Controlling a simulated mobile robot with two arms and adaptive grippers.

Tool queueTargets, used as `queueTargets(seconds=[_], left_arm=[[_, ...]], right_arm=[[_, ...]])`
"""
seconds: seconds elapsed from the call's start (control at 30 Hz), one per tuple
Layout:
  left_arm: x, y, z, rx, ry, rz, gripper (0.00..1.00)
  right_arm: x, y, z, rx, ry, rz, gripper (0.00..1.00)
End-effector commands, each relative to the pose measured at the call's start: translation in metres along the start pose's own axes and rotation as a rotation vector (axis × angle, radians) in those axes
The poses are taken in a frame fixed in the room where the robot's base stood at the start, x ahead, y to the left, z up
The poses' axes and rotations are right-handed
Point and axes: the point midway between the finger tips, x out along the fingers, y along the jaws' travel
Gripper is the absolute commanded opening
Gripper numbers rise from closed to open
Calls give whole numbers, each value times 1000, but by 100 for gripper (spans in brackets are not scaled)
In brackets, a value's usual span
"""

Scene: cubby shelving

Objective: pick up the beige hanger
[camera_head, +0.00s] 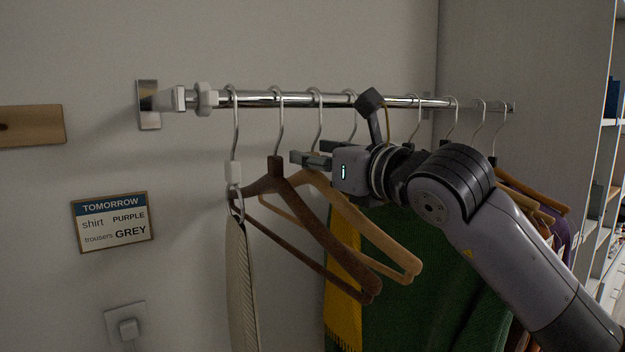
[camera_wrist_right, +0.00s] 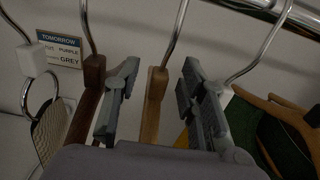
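The beige hanger (camera_head: 370,226) is light wood and hangs empty from the rail by its metal hook, just right of a dark brown hanger (camera_head: 318,217). My right gripper (camera_head: 312,159) is at its neck, below the hook. In the right wrist view, the neck of the beige hanger (camera_wrist_right: 153,105) stands between the two spread fingers of my right gripper (camera_wrist_right: 160,88), with a gap on each side. The dark brown hanger (camera_wrist_right: 90,95) is outside the left finger. Part of the beige hanger is hidden behind my gripper in the head view. My left gripper is not in view.
The metal rail (camera_head: 275,99) runs along the wall. A white clip with a ring (camera_head: 234,174) holds a pale striped item (camera_head: 238,285) at left. Yellow cloth (camera_head: 343,285) and green cloth (camera_head: 410,275) hang close behind. More hangers are crowded at right.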

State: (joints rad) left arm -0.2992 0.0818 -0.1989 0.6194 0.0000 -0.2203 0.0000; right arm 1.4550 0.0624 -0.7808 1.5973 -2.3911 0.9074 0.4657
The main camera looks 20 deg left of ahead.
Motion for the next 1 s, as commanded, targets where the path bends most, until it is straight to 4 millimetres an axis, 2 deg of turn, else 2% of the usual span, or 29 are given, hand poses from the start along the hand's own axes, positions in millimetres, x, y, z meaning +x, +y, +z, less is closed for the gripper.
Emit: queueTargets(seconds=[0.03, 0.13, 0.37, 0.93, 1.0], left_arm=[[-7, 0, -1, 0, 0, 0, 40], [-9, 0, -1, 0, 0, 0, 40], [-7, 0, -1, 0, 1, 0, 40], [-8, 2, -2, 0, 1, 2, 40], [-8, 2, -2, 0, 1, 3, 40]], right_arm=[[6, -1, 3, 2, 1, -1, 38], [14, 0, 2, 1, 0, 0, 38], [15, -1, 0, 1, 0, -1, 38], [15, -1, 0, 1, -1, -1, 0], [15, -1, 0, 1, -1, -1, 0]])
